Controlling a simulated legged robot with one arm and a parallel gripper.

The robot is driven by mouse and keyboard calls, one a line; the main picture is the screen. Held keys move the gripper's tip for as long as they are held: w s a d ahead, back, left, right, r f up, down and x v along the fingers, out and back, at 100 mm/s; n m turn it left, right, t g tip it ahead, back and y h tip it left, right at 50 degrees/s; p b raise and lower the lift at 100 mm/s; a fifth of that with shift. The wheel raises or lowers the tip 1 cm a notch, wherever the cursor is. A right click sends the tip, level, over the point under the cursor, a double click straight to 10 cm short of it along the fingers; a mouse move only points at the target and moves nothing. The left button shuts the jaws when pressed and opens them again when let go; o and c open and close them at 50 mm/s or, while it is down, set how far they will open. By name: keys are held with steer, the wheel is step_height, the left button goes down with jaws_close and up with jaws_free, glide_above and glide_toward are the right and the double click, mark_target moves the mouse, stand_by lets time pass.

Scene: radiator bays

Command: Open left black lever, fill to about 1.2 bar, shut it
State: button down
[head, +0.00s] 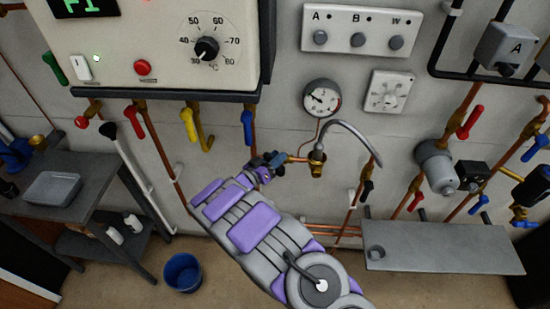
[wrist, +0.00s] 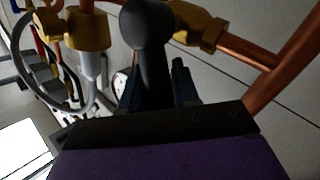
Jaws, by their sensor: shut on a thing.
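The left black lever (wrist: 149,28) stands between the two dark fingers of my gripper (wrist: 156,85) in the wrist view, its rounded end showing past them. In the head view my gripper (head: 267,163) is at the brass valve left of the grey filling hose (head: 352,137), and its fingers mostly hide the lever. My gripper is shut on the lever. The round pressure gauge (head: 322,97) hangs just above and right; its needle is too small to read exactly. The right black lever (head: 367,189) is on the copper pipe right of the hose, apart from my gripper.
The boiler casing (head: 165,45) overhangs at upper left, with red, yellow and blue levers (head: 247,127) under it. A metal shelf (head: 440,250) juts out at lower right. A blue bucket (head: 183,272) stands on the floor at lower left.

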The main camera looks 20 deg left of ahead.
steer(key=shift+r, duration=0.1)
stand_by(0.3)
steer(key=shift+w+d+m+g+y+p, duration=0.2)
steer(key=shift+d+m+g+y+p, duration=0.45)
steer(key=shift+m+p, duration=0.4)
steer(key=shift+w+d+m+g+y+p, duration=0.15)
steer(key=shift+d+m+g+y+p, duration=0.5)
steer(key=shift+m+p, duration=0.35)
steer(key=c, duration=1)
jaws_free()
steer(key=shift+w, duration=0.1)
steer(key=shift+o, duration=0.4)
steer(key=shift+a, duration=0.1)
